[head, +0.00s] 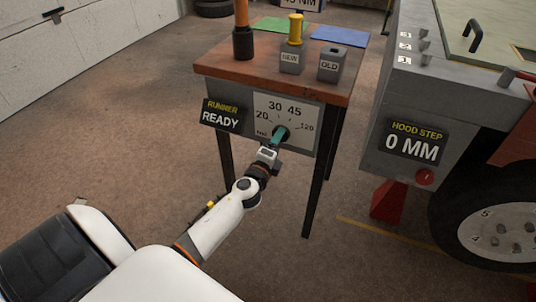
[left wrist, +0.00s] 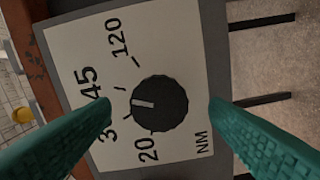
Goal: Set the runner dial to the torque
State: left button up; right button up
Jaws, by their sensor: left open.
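The runner dial is a round black knob (left wrist: 172,104) on a white scale plate (head: 262,107) on the bench front. The plate is marked 20, 30, 45, 120 and NM. In the left wrist view the knob's white mark points to the side where 30 and 45 are, seemingly between them; a finger partly covers the 30. My left gripper (head: 280,135) is at the dial in the head view. Its teal fingers (left wrist: 160,104) are open, one on each side of the knob, with gaps visible. A sign (head: 299,4) behind the bench, cut off at the top, seems to read 45 NM.
A RUNNER READY display (head: 222,115) is left of the plate. On the bench top (head: 230,68) stand an orange-handled tool (head: 242,35), NEW (head: 290,58) and OLD (head: 331,66) holders. A HOOD STEP 0 MM panel (head: 412,143) and vehicle wheel (head: 505,232) are at right.

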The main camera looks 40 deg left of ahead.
pick_arm(q)
jog(key=v, duration=0.8)
jog(key=shift+s, duration=0.25)
pick_arm(e)
jog(key=shift+a+r, duration=0.1)
jog(key=shift+r, duration=0.4)
pick_arm(q)
jog(key=shift+d, duration=0.1)
